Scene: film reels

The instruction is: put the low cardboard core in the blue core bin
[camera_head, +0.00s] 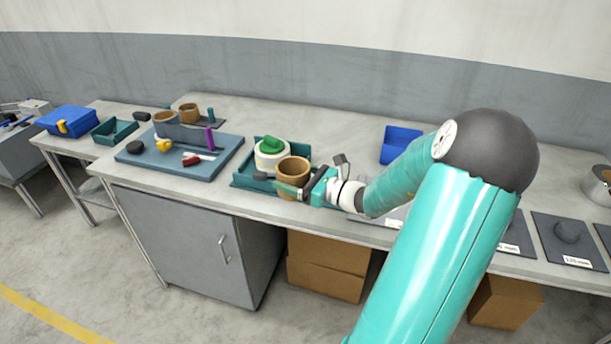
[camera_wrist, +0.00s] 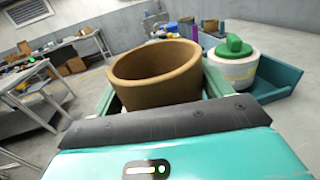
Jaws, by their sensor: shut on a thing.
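A brown cardboard core (camera_head: 294,171), a short open ring, is between the fingers of my gripper (camera_head: 290,187). It fills the middle of the wrist view (camera_wrist: 157,74), upright, with green fingers on both sides. My gripper is shut on it. In the head view it appears at the front right of a teal tray (camera_head: 243,179); I cannot tell whether it touches the tray. A blue bin (camera_head: 401,143) stands on the bench farther right, behind my arm, partly hidden by it.
A white roll with a green top (camera_head: 270,150) stands in the teal tray, close to the core. Left is a blue-grey board (camera_head: 136,157) with a purple post, yellow and red pieces. More brown cores (camera_head: 189,113) stand behind it. The bench between tray and blue bin looks clear.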

